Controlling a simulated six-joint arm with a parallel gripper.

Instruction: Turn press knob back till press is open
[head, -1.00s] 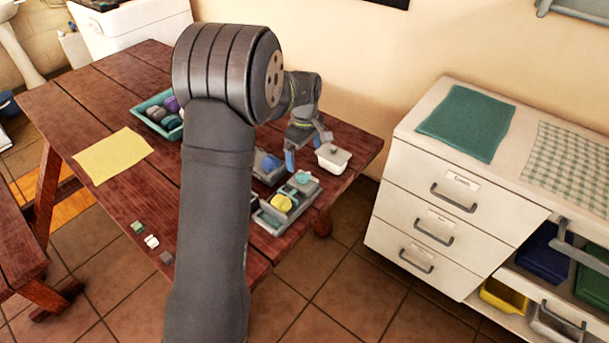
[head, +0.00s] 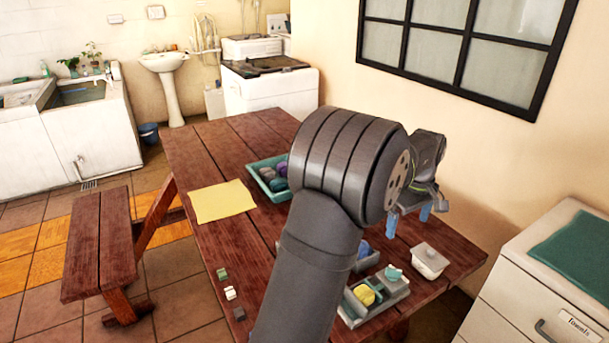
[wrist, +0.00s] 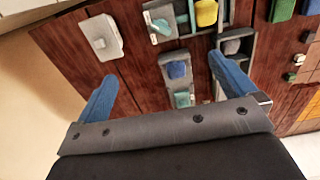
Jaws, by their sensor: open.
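A grey press-like fixture (head: 398,292) stands near the table's right end, with a teal knob (head: 393,272) on it and a yellow lump (head: 364,294) beside the knob. The wrist view shows the teal knob (wrist: 161,27) and the yellow lump (wrist: 206,12) at the top. A second grey fixture with a blue lump (wrist: 177,70) and a teal piece (wrist: 183,100) lies nearer. I cannot tell whether the press is open. My gripper (head: 408,219) is open and empty, above the table and apart from the fixtures; its blue fingers (wrist: 161,68) show in the wrist view.
A white lidded box (head: 430,261) stands right of the fixture. A teal tray of coloured lumps (head: 264,183), a yellow cloth (head: 222,201) and small blocks (head: 230,292) are on the wooden table. A wall is behind it; white drawers (head: 540,300) stand to the right.

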